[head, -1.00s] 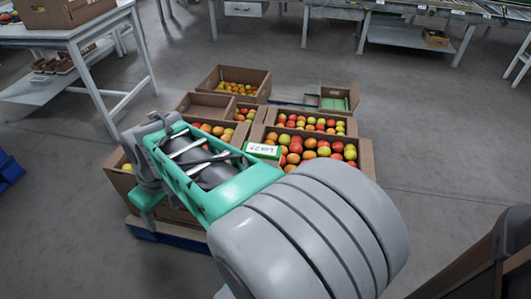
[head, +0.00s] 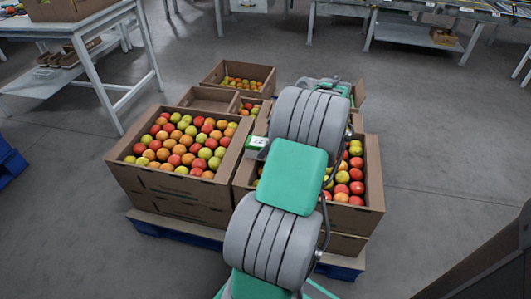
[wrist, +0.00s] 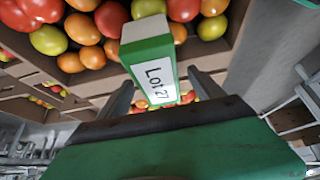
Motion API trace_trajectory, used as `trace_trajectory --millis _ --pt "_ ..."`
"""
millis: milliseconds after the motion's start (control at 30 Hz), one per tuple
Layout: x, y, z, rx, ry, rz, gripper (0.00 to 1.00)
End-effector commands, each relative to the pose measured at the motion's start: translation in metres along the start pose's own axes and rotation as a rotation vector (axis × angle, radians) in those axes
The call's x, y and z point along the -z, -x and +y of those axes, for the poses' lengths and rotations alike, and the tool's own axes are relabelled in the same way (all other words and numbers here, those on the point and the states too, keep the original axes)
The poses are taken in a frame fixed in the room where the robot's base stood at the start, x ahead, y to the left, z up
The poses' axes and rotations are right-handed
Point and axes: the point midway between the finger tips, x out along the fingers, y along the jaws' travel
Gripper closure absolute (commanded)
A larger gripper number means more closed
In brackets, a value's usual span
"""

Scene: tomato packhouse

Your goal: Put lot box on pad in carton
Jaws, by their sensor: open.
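The lot box (wrist: 160,80) is a green and white block with a "Lot 27" label, seen in the wrist view among the tomatoes. In the head view it (head: 257,143) shows only in part beside my arm, at the edge of a tomato crate. My gripper (wrist: 161,76) is open, with one finger on each side of the box's lower part in the picture; I cannot tell whether they touch it.
A full tomato crate (head: 118,150) stands at the left on a blue pallet (head: 170,232). Another tomato crate (head: 372,165) is partly hidden by my arm. A further crate (head: 266,85) stands behind. A table (head: 85,38) is at the left.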

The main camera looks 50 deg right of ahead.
Motion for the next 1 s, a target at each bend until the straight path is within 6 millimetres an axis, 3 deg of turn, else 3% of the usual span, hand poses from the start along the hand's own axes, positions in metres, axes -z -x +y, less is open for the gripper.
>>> trace_trajectory --millis 33,167,667,1000 --pt "-0.003 -0.017 0.001 0.004 0.001 0.000 0.24" --pt "-0.001 -0.036 0.002 0.002 0.000 0.000 0.24" --pt "-0.001 -0.038 0.002 0.001 -0.002 -0.001 0.24" --pt "-0.001 -0.037 0.002 0.001 -0.002 -0.001 0.51"
